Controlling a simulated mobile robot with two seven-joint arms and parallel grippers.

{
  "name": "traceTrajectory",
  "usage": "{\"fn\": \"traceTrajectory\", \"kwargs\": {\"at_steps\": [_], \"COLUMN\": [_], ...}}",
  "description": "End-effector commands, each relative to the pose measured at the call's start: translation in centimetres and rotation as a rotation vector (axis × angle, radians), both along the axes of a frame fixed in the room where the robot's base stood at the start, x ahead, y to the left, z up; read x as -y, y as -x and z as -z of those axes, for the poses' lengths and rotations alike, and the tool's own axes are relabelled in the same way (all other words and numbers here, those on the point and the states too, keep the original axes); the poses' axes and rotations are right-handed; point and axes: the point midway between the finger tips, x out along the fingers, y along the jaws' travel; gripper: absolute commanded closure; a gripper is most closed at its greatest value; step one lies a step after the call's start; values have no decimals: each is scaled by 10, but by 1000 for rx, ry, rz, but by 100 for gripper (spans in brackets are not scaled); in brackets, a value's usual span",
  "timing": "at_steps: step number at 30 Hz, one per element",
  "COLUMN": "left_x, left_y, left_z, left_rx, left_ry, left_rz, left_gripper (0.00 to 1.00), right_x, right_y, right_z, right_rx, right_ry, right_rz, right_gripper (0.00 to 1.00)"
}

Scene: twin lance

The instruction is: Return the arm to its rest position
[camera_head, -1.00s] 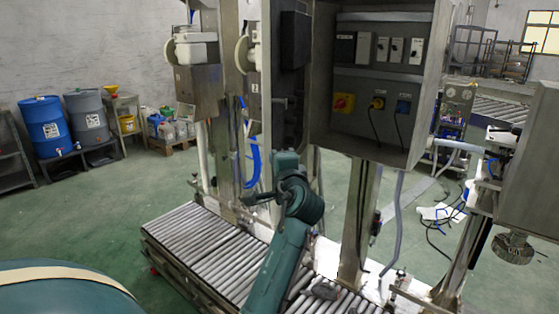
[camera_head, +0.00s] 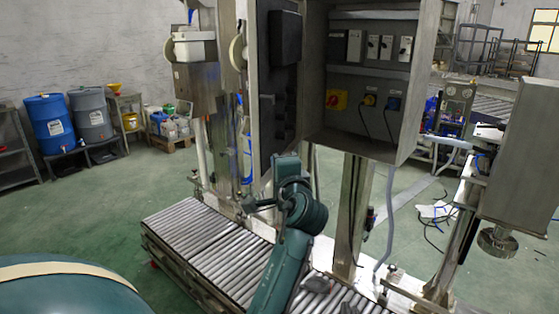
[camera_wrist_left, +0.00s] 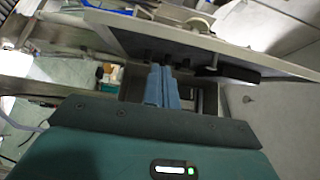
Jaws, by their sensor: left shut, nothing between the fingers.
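My left gripper (camera_wrist_left: 160,72) shows in the left wrist view as two blue fingers pressed together, with nothing between them. A grey metal panel edge and dark cabinet parts lie beyond and around the fingertips in that view; I cannot tell the exact gap. In the head view my teal arm rises from the bottom centre in front of the roller conveyor (camera_head: 195,240) and ends below the open electrical cabinet (camera_head: 365,90). The gripper fingers are not clear in the head view. My right gripper is not in view.
The cabinet's open door (camera_head: 277,80) hangs close above my arm. A steel post (camera_head: 353,215) stands right of it, and a grey box (camera_head: 518,160) farther right. Blue and grey drums (camera_head: 50,122) stand at the far left. Green floor at left is clear.

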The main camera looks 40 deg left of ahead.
Motion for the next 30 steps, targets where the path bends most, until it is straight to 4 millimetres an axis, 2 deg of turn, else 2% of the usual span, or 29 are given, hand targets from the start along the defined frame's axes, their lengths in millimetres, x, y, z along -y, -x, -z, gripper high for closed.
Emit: {"fn": "traceTrajectory", "kwargs": {"at_steps": [3,9,20,23,25,28,30], "left_x": [14,27,32,42,58,92,120], "left_y": [21,42,46,40,34,33,43], "left_z": [2,1,3,25,56,117,163], "left_rx": [1,-1,-2,-1,4,12,15], "left_ry": [1,0,3,34,91,245,398], "left_rz": [0,0,9,78,174,344,454], "left_gripper": [100,100,100,100,100,100,100], "right_x": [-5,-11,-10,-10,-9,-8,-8], "right_y": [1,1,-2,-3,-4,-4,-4], "right_z": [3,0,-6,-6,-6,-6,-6], "right_rx": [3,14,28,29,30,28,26], "right_ry": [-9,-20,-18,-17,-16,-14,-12], "right_rz": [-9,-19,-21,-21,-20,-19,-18], "right_gripper": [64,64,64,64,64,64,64]}}
